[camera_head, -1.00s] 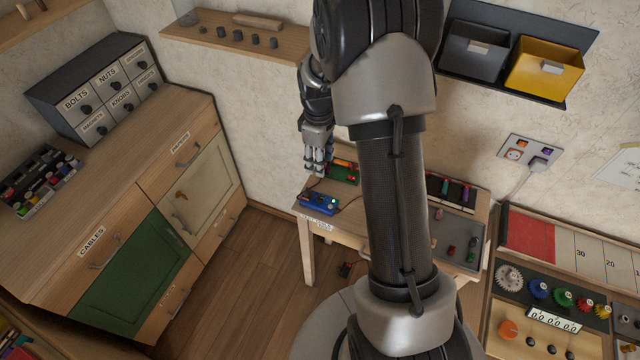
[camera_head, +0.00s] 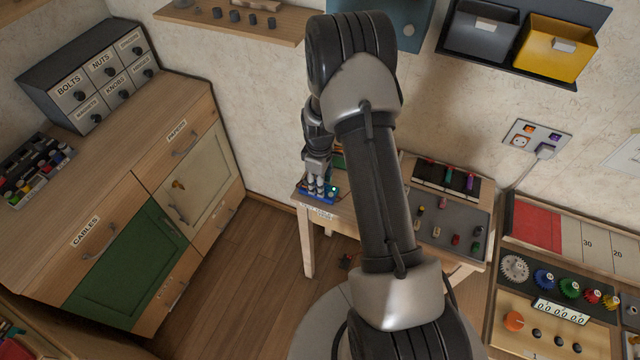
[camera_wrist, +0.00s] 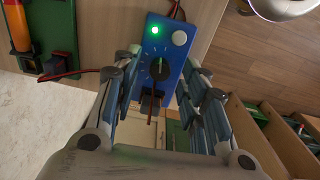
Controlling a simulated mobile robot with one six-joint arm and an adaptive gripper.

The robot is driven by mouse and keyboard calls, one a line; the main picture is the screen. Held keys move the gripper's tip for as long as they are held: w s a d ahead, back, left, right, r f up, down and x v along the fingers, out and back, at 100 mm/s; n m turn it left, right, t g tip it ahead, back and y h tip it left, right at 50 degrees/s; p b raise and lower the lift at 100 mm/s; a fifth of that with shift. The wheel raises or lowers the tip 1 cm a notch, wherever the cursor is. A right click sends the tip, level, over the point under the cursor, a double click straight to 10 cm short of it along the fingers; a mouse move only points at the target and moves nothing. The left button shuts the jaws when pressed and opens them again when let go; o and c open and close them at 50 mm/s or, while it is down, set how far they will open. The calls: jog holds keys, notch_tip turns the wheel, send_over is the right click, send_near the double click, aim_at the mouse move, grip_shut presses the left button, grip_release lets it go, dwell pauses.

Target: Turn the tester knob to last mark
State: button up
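The tester is a blue box (camera_wrist: 171,52) with a lit green lamp (camera_wrist: 155,31), a pale round button (camera_wrist: 180,38) and a black knob (camera_wrist: 158,69) with small light marks around it. The knob's pointer seems to point toward the lamp-and-button end; which mark it meets is too small to tell. In the head view the blue tester (camera_head: 325,197) is on the small table, partly hidden by my gripper (camera_head: 317,188). In the wrist view my gripper (camera_wrist: 161,72) is open, its fingers either side of the knob, with gaps between them and it.
A green board (camera_wrist: 47,30) with an orange-and-yellow part lies beside the tester. A red and a dark cable run near the box. A grey tray (camera_head: 455,225) with small coloured parts is at the table's right. The wall stands behind the table.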

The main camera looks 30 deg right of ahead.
jog(key=shift+f, duration=0.35)
jog(key=shift+c, duration=0.4)
grip_shut()
